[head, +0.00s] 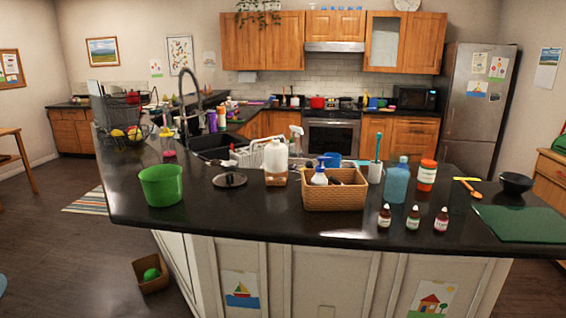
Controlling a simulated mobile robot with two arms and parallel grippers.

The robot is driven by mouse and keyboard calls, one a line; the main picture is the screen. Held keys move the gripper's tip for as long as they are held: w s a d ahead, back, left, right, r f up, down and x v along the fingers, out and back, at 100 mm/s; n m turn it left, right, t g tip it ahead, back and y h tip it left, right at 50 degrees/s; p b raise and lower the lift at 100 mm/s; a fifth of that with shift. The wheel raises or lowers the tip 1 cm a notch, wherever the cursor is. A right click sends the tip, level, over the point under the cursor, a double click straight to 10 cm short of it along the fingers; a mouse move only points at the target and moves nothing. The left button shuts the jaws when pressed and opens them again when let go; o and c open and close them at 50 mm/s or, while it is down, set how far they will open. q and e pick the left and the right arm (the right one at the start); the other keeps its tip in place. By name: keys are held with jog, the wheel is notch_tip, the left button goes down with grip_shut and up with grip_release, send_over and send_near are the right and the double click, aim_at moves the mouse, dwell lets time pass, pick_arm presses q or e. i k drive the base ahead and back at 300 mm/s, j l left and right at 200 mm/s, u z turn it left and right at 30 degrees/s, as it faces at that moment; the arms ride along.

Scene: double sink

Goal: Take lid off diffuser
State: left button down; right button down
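A white, rounded container on a light wooden base (276,160) stands upright on the dark counter, just left of the wicker basket; it looks like the diffuser. Its top looks closed, but at this size I cannot make out a seam between lid and body. Three small dropper bottles with white labels, one of them here (412,219), stand near the counter's front edge to the right. Neither of my grippers is in view.
A green tub (161,186) and a flat dark lid-like disc (230,180) sit left of the container. The wicker basket (334,196) holds bottles. A teal bottle (396,182), orange-white jar (427,175) and green board (520,223) are right. A white rack (248,155) and sink are behind.

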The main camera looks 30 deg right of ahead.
aim_at(275, 150)
jog(key=z, duration=0.95)
